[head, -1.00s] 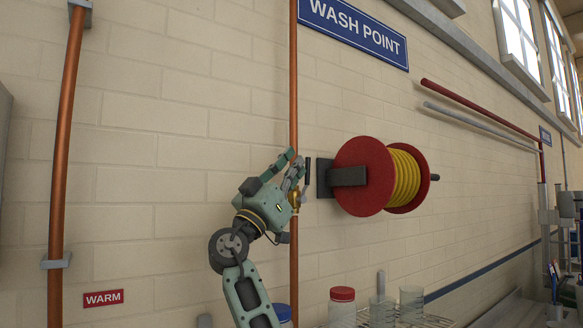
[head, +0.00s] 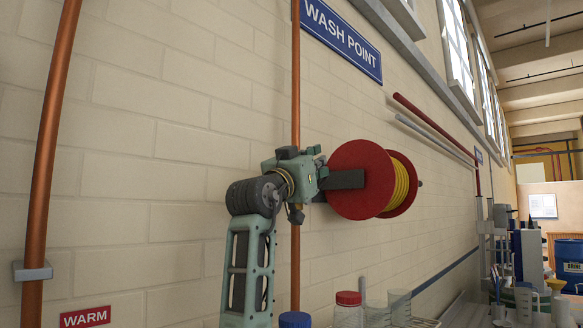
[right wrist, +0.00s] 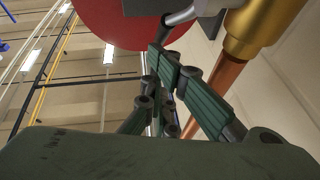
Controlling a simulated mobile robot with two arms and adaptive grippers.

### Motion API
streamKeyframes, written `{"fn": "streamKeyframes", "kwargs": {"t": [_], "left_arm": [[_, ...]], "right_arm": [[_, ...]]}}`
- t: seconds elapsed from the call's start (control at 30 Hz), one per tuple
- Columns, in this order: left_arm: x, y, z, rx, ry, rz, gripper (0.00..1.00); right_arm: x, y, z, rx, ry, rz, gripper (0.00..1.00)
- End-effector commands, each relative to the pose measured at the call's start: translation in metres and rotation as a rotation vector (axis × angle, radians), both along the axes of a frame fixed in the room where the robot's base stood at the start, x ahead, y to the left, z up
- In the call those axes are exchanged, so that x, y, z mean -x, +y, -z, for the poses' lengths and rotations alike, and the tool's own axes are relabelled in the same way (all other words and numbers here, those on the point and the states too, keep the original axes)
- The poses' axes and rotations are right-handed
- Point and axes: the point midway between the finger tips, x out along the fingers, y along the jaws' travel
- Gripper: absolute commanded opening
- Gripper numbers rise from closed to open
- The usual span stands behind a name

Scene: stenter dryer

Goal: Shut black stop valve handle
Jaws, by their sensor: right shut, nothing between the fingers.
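My right gripper (head: 318,168) is at the copper pipe (head: 295,75), in front of the stop valve, and hides the black handle in the head view. In the right wrist view its green fingers (right wrist: 163,75) are shut with nothing held between them. The brass valve body (right wrist: 262,28) shows there at the upper right, with a silver lever (right wrist: 197,11) running left from it. The lever's dark end (right wrist: 164,30), seemingly the black handle, is close to the fingertips and partly hidden by them. I cannot tell whether they touch. My left gripper is not in view.
A red hose reel (head: 355,205) with yellow hose (head: 401,188) is on the wall just right of the gripper. A second copper pipe (head: 48,150) runs at the left. A red-capped jar (head: 348,310) and a blue cap (head: 295,320) are below.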

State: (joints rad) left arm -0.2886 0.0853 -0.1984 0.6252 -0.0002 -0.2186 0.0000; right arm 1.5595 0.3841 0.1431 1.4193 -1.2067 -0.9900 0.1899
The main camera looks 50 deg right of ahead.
Motion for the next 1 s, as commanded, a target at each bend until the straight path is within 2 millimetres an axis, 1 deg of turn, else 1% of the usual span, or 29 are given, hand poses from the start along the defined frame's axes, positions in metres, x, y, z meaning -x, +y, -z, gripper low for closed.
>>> {"fn": "streamKeyframes", "kwargs": {"t": [0.03, 0.17, 0.27, 0.4, 0.47, 0.7, 0.9, 1.0], "left_arm": [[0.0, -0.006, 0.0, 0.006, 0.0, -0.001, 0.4], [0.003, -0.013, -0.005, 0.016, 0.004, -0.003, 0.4], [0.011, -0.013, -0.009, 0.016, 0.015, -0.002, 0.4], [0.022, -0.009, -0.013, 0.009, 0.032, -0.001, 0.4], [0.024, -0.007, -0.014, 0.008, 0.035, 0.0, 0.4], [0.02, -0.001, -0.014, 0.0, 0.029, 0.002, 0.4], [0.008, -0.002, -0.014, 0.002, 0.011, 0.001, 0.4], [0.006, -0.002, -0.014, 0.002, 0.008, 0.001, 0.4]], "right_arm": [[0.004, -0.006, 0.002, -0.003, -0.001, 0.003, 0.0], [0.008, -0.016, 0.003, -0.002, 0.0, 0.003, 0.0], [0.009, -0.024, 0.005, -0.01, -0.001, 0.002, 0.0], [0.009, -0.033, 0.01, -0.148, -0.018, -0.002, 0.0], [0.01, -0.038, 0.016, -0.138, -0.013, 0.003, 0.0], [0.011, -0.049, 0.027, -0.135, -0.014, 0.003, 0.0], [0.011, -0.053, 0.032, -0.135, -0.014, 0.001, 0.0], [0.011, -0.055, 0.034, -0.135, -0.014, 0.001, 0.0]]}}
